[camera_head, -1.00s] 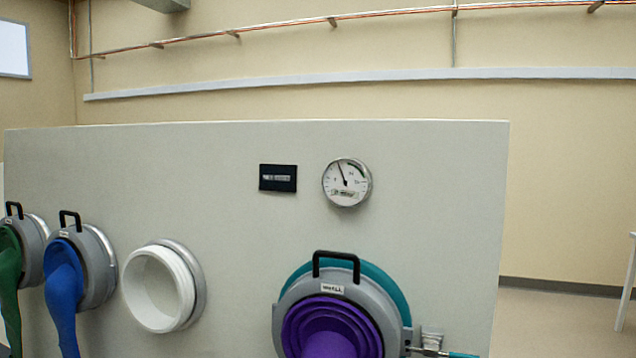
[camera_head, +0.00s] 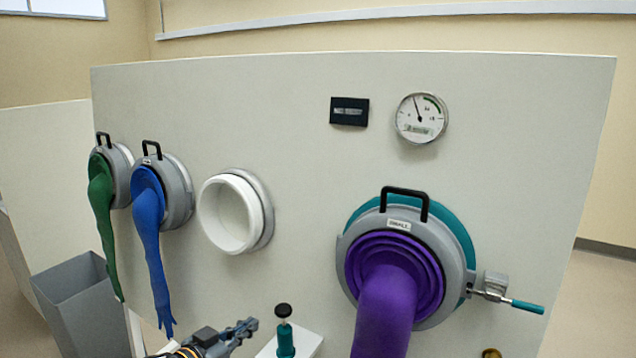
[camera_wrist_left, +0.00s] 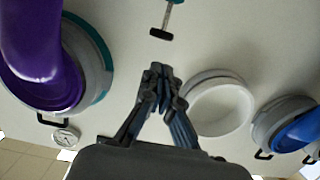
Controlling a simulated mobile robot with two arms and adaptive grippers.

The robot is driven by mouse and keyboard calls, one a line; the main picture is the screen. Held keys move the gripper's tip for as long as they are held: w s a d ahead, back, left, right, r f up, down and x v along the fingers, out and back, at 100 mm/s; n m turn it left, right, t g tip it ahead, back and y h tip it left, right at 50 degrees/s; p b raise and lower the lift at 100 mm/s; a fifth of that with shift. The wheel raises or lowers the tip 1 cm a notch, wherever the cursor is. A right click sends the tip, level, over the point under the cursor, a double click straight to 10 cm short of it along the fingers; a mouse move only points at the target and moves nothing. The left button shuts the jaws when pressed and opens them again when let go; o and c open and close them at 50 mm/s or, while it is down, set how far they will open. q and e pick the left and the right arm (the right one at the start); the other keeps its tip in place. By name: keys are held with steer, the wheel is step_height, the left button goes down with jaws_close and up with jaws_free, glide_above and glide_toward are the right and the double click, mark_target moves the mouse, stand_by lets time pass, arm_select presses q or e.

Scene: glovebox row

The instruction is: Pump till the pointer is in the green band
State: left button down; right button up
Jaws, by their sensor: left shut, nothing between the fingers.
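The round gauge (camera_head: 421,118) is on the pale panel, with a green band at the upper right of its dial. Its pointer leans slightly left of straight up, outside the green band. The teal hand pump (camera_head: 286,345) with a black knob stands at the bottom of the head view; its lower part is cut off. The pump's black handle also shows in the left wrist view (camera_wrist_left: 161,34). My left gripper (camera_head: 250,326) is shut and empty, just left of the pump knob and apart from it; its fingertips show in the wrist view (camera_wrist_left: 158,72). My right gripper is not in view.
A purple glove hangs from the grey ring (camera_head: 463,270) right of the pump, with a teal-handled clamp (camera_head: 515,302). An empty white port (camera_head: 232,213), blue glove (camera_head: 150,235) and green glove (camera_head: 102,210) are to the left. A grey bin (camera_head: 80,300) stands at lower left.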

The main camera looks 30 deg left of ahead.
mark_target(277, 307)
arm_select(q)
steer(key=r, duration=0.3)
steer(key=r+p, duration=0.1)
steer(key=shift+w+d+r, duration=0.15)
steer(key=shift+w+r, duration=0.15)
steer(key=shift+r, duration=0.05)
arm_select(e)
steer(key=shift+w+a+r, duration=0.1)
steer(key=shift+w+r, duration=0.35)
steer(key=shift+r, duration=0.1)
